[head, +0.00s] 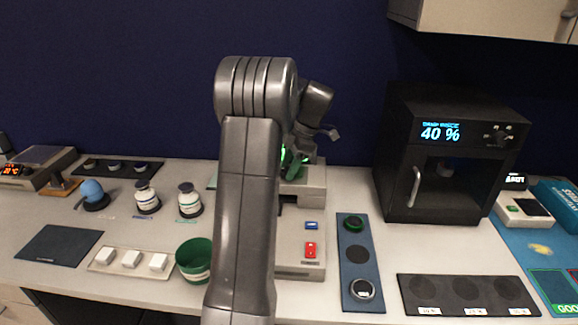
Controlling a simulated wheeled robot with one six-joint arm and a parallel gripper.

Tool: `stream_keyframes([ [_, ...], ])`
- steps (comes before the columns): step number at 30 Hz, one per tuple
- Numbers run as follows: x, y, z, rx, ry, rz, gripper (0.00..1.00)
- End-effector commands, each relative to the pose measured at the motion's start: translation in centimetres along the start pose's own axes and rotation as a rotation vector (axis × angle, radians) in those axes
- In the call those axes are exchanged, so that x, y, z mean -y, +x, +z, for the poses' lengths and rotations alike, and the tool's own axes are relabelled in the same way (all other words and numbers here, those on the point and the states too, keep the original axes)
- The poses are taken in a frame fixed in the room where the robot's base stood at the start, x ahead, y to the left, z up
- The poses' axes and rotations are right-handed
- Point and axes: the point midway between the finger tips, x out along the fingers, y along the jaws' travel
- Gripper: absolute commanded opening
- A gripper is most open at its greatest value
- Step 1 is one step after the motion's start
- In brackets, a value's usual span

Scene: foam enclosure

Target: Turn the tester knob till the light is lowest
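A grey tester-like device (314,188) stands at the middle of the bench, partly hidden behind my arm. A green glow shows at its upper left, beside my arm. My gripper (295,165) points down over the device's upper part, close to a dark green piece there. I cannot tell whether it touches that piece. The fingers are small and mostly hidden, so their opening is unclear. A blue button (312,225) and a red switch (310,250) are on the device's front part.
A black oven-like box (438,180) reading 40 % stands at right. A blue strip (347,290) with round pads lies beside the device. A green cup (194,259), white blocks on a tray (97,267) and two jars (147,197) (189,200) stand left.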

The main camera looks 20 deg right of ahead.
Motion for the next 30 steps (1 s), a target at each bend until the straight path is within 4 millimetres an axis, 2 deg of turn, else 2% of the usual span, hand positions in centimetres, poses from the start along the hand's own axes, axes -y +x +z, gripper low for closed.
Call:
stream_keyframes([
  [9,0.0,0.0,0.0,-0.001,0.000,0.000,0.55],
  [14,0.0,-1.2,0.0,0.000,0.000,0.002,0.55],
  [17,0.0,-2.9,0.1,0.001,0.000,0.004,0.55],
  [24,-0.1,-8.6,0.1,0.001,0.001,0.004,0.55],
  [30,-0.1,-12.0,0.1,0.000,0.000,0.003,0.55],
])
